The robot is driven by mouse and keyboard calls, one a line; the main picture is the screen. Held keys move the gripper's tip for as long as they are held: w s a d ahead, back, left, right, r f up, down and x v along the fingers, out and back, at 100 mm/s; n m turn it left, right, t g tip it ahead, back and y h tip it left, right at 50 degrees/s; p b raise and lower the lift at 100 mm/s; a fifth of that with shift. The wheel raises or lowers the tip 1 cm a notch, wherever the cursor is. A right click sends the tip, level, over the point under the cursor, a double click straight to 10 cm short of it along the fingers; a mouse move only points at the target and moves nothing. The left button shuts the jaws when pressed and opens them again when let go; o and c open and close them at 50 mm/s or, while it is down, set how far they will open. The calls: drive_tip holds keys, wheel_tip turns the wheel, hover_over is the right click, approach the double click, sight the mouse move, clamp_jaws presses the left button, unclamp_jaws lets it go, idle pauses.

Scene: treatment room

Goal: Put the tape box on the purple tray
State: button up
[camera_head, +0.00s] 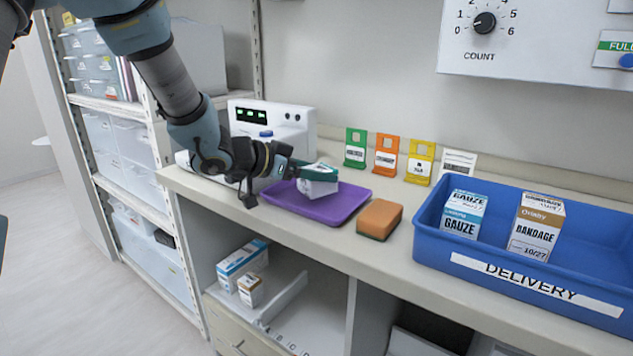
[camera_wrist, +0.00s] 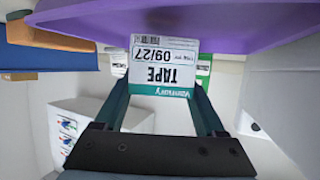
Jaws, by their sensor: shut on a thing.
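The tape box (camera_head: 318,181) is white with a green top, and my gripper (camera_head: 300,172) is shut on it. In the wrist view the tape box (camera_wrist: 163,66) shows upside down between the two fingers (camera_wrist: 163,100), with "TAPE" and "09/27" readable. The purple tray (camera_head: 340,212) lies on the counter under the box; it also fills the top of the wrist view (camera_wrist: 230,22). The box is over the tray's back part. I cannot tell whether the box touches the tray.
An orange-brown sponge (camera_head: 380,219) lies right of the tray. A blue delivery bin (camera_head: 429,223) holding a gauze box (camera_head: 464,213) and a bandage box (camera_head: 536,227) stands further right. A white device (camera_head: 290,118) and coloured card holders (camera_head: 386,153) stand behind.

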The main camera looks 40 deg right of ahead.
drive_tip(key=shift+f, duration=0.9)
drive_tip(key=shift+f, duration=0.15)
drive_tip(key=o, duration=1.4)
drive_tip(key=shift+r, duration=0.2)
drive_tip(key=v, duration=1.2)
